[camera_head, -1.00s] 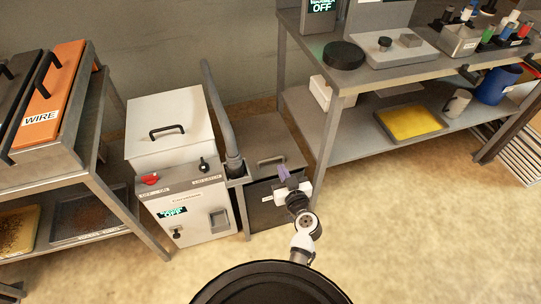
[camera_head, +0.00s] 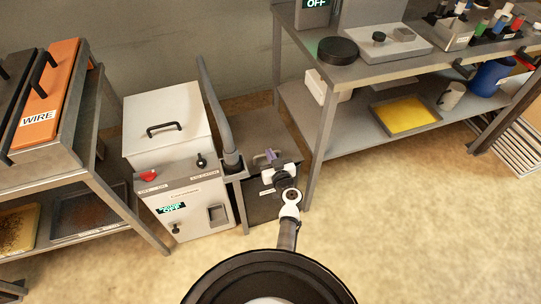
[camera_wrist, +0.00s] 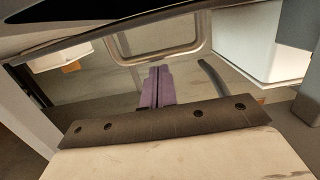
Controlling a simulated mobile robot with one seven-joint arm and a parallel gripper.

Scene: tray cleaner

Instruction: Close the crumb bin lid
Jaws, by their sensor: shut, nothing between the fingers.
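The crumb bin (camera_head: 262,207) is a dark box with a small label, to the right of the white cleaner cabinet. Its grey lid (camera_head: 262,128) shows as a flat panel above the dark front; its exact angle is hard to tell. My gripper (camera_head: 268,156) is over the lid's near part, around where the handle is, and covers much of that area. In the wrist view, my purple fingers (camera_wrist: 160,88) are together with nothing between them. They point toward a grey metal handle (camera_wrist: 160,52) on a grey panel; contact cannot be told.
The white cleaner cabinet (camera_head: 165,125) and its grey hose (camera_head: 215,110) stand close on the left. A steel bench (camera_head: 315,165) with a yellow tray (camera_head: 407,118) on its lower shelf is on the right. The floor in front is clear.

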